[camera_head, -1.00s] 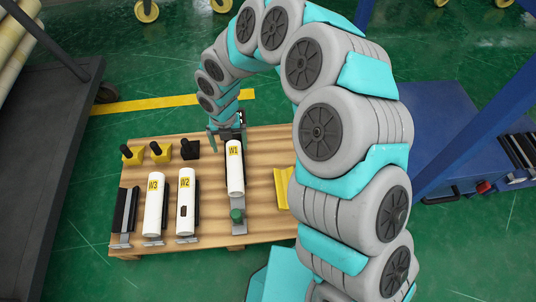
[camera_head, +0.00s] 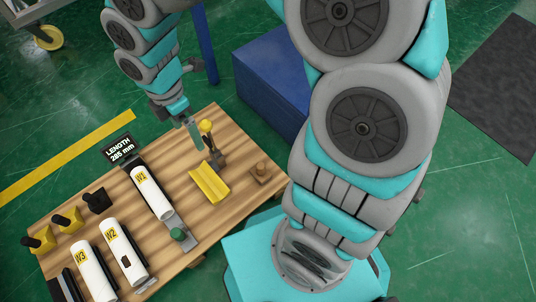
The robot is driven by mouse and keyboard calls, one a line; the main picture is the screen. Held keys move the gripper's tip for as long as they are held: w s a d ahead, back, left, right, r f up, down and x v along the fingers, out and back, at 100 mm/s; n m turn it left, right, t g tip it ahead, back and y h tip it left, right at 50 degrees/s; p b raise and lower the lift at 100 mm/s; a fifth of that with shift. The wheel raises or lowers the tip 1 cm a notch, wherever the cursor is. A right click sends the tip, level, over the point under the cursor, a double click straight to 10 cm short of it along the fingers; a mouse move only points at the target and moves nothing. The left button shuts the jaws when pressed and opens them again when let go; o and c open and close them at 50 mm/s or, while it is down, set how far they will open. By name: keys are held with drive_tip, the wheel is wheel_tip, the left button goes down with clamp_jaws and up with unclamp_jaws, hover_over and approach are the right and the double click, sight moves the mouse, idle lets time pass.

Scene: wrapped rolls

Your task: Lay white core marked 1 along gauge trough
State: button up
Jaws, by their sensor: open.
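The white core marked W1 (camera_head: 151,192) lies lengthwise along the grey gauge trough (camera_head: 176,236) on the wooden table, its yellow label facing up. A black display (camera_head: 120,149) at the trough's far end reads LENGTH 285 mm. A green knob (camera_head: 178,235) sits at the near end. My gripper (camera_head: 190,128) is open and apart from W1, to its upper right over the table's far edge. Its fingers are small in view, and nothing shows held in it. Whether W1 touches the trough's end stop is too small to tell.
White cores W2 (camera_head: 123,252) and W3 (camera_head: 93,271) lie at the left. Several black-handled blocks (camera_head: 68,220) stand behind them. A yellow V-shaped cradle (camera_head: 209,183), a yellow-topped post (camera_head: 206,127) and a wooden block (camera_head: 262,172) stand right of W1. A blue cabinet (camera_head: 270,85) is beyond.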

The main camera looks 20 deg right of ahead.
drive_tip(key=s+d+r+m, duration=0.3)
drive_tip(key=s+d+m, duration=0.5)
drive_tip(key=m, duration=0.3)
drive_tip(key=s+d+r+m+g, duration=0.1)
drive_tip(key=s+d+r+m, duration=0.2)
drive_tip(key=s+d+m, duration=0.5)
drive_tip(key=s+m, duration=0.3)
drive_tip(key=shift+d, duration=0.2)
drive_tip(key=shift+r, duration=0.15)
